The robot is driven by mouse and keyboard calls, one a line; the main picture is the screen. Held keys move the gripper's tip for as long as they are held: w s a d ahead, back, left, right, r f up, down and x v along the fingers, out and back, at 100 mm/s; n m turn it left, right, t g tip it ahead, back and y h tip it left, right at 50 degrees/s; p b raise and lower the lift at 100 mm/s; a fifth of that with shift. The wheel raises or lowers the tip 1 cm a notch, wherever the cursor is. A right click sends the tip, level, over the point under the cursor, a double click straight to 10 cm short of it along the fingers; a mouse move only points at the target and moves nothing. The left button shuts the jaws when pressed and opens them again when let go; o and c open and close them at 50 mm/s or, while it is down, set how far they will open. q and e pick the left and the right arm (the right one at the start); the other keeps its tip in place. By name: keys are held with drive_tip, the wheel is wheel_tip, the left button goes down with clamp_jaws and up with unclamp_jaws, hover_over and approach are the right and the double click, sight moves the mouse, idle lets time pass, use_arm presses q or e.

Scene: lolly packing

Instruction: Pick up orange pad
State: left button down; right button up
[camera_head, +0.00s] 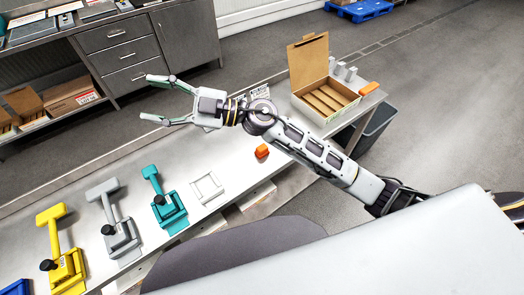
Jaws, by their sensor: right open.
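A small orange block (262,151) lies on the metal table (225,160), just left of my right arm's middle links. A second orange piece (369,88) is at the right end of the table, beside the open cardboard box (325,99). I cannot tell for certain which of the two is the orange pad. My right gripper (147,98) is open and empty, its fingers spread and pointing left past the table's far edge. It is well away from both orange pieces. My left gripper is not in view.
Yellow (66,263), grey (120,236) and teal (170,207) lever devices stand along the table. A white square frame (206,188) lies beside the teal one. Small white pieces (345,72) stand by the box. A dark bin (376,128) is below the table's right end.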

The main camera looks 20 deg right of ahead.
wheel_tip(320, 180, down, 5)
drive_tip(key=s+a+n+g+h, duration=0.2)
drive_tip(key=n+g, duration=0.1)
drive_tip(key=g, duration=0.1)
drive_tip(key=m+h, duration=0.4)
drive_tip(key=h, duration=1.5)
hover_over(261, 147)
wheel_tip(261, 147, down, 16)
drive_tip(key=shift+a+g, duration=0.1)
drive_tip(key=shift+g, duration=0.3)
drive_tip(key=shift+f+p, duration=0.6)
drive_tip(key=shift+f, duration=3.65)
